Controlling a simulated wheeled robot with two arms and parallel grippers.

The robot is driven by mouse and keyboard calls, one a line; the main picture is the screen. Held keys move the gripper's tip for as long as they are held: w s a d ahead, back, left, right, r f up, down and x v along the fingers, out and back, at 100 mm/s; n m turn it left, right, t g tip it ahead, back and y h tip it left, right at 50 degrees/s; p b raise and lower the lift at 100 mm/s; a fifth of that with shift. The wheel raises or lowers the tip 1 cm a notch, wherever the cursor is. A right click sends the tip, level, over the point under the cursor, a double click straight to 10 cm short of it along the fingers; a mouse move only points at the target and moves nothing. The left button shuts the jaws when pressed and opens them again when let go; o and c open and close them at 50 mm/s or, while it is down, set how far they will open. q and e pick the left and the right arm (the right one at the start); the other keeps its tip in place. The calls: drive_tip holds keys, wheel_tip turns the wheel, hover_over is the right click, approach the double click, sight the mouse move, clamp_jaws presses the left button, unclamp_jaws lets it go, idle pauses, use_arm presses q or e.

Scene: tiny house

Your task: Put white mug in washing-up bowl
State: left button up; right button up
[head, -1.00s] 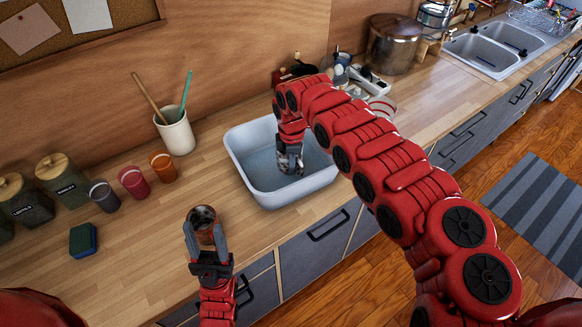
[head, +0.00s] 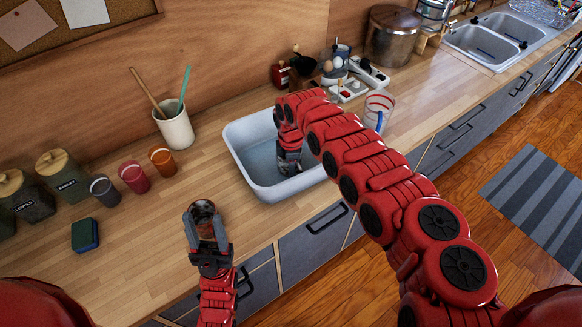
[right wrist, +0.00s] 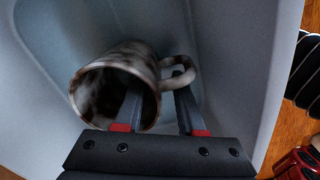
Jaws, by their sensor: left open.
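The washing-up bowl (head: 238,165) is a pale grey-blue tub on the counter. My right gripper (head: 289,166) reaches down into it. In the right wrist view a white mug (right wrist: 122,62) with brown stains lies tilted inside the bowl (right wrist: 240,60). The fingers of my right gripper (right wrist: 158,105) straddle its wall on the handle side, one at the mouth and one by the handle. Whether they press on it cannot be told. My left gripper (head: 206,235) is open around a brown-stained cup (head: 204,211) near the counter's front edge; contact is unclear.
Grey, red and orange cups (head: 134,177), lidded jars (head: 62,175) and a sponge (head: 85,235) stand at left. A utensil crock (head: 175,128) is behind. A striped glass (head: 378,110), an egg holder (head: 333,70) and a pot (head: 393,35) are right of the bowl.

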drive_tip(key=shift+w+r, duration=0.1)
drive_tip(key=shift+r, duration=0.4)
wheel_tip(320, 180, up, 10)
drive_tip(key=b, duration=0.3)
drive_tip(key=shift+r, duration=0.25)
drive_tip(key=shift+s+r, duration=0.2)
drive_tip(key=shift+r, duration=0.15)
